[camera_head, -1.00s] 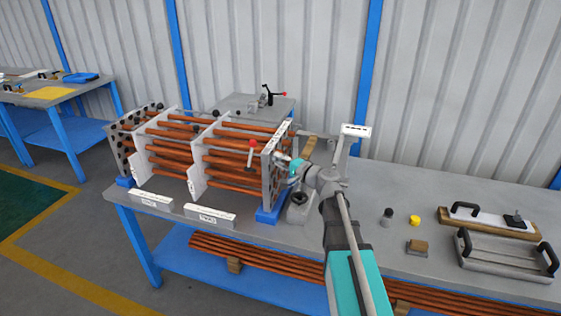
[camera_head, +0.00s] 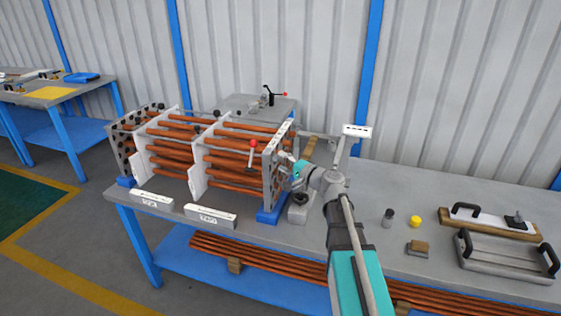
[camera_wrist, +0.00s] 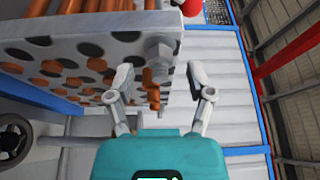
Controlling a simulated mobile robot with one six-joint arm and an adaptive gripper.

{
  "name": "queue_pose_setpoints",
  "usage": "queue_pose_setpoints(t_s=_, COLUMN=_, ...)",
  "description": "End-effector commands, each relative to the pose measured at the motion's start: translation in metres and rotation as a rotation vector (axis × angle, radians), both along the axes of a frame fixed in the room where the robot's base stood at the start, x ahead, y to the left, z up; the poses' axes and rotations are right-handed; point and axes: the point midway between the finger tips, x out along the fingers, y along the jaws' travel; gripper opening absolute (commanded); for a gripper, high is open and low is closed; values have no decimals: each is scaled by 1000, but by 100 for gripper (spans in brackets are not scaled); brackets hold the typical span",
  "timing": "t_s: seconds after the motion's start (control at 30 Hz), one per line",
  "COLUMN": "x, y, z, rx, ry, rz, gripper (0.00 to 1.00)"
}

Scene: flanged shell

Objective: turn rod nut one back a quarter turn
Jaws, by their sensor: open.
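The flanged shell's perforated end plate (camera_wrist: 90,50) fills the upper left of the wrist view. A grey hex nut (camera_wrist: 160,48) sits on the plate's near corner, with a stud end showing. I cannot read a number on it. My gripper (camera_wrist: 159,72) is open, with one finger on each side of the nut's line. The fingertips appear just short of the nut, and I see no contact. In the head view my gripper (camera_head: 289,163) is at the right end plate (camera_head: 271,180), where the fingers hide the nut.
Copper-coloured rods (camera_head: 235,140) run through the shell. A red-knobbed lever (camera_head: 253,147) stands near the end plate. A grey block with a dark round top (camera_head: 299,205) sits below my gripper. A yellow cap (camera_head: 415,221) and a grey tray (camera_head: 505,260) lie right on the bench.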

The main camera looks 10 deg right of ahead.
Motion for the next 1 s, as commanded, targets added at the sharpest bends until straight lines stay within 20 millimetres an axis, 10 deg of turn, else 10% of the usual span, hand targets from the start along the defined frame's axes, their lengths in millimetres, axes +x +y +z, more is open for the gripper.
queue_pose_setpoints(t_s=0.5, x=-46, y=-35, z=0, rx=-1, ry=2, rz=0, gripper=69)
queue_pose_setpoints(t_s=1.0, x=-48, y=-37, z=0, rx=-1, ry=2, rz=1, gripper=69)
